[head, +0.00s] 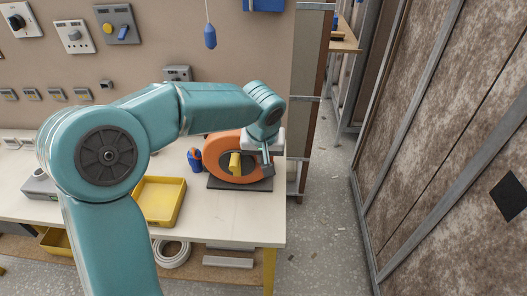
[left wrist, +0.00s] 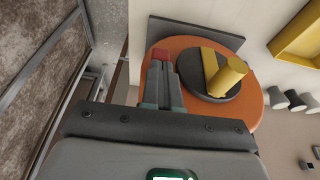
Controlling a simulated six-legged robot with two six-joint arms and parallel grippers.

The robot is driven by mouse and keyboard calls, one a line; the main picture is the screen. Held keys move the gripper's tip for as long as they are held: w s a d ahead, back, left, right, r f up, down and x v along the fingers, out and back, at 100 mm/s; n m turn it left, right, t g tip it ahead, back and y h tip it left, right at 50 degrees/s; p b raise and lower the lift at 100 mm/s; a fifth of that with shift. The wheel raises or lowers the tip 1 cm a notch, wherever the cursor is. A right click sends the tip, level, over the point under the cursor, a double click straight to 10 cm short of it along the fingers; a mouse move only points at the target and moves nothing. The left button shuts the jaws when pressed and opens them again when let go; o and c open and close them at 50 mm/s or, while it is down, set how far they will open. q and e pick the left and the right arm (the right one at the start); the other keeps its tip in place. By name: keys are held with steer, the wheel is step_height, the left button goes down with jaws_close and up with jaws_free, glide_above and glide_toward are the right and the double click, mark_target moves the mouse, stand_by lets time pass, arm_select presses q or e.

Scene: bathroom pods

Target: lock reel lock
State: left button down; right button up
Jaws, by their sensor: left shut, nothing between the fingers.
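The orange reel (head: 215,151) stands on a dark base (head: 240,185) near the right end of the bench. It has a dark hub (left wrist: 220,93) with a yellow crank and handle (left wrist: 228,75). A small red block (left wrist: 160,54), perhaps the lock, shows at the reel's edge in the left wrist view. My left gripper (left wrist: 162,68) is shut and empty, with its fingertips over the reel's rim right by the red block; I cannot tell whether they touch it. In the head view, the left gripper (head: 267,162) is at the reel's right side. My right gripper is out of view.
A yellow tray (head: 163,199) and a blue object (head: 194,160) are left of the reel on the bench (head: 225,222). Panels with switches and knobs (head: 73,37) hang on the wall. A blue pendant (head: 210,36) hangs above.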

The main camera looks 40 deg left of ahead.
arm_select(q)
step_height(320, 180, up, 4)
steer(key=p, duration=0.3)
steer(key=shift+w+a+r+p, duration=0.1)
steer(key=shift+w+a+p, duration=0.05)
steer(key=shift+p, duration=0.25)
steer(key=b+v, duration=0.1)
steer(key=v, duration=0.9)
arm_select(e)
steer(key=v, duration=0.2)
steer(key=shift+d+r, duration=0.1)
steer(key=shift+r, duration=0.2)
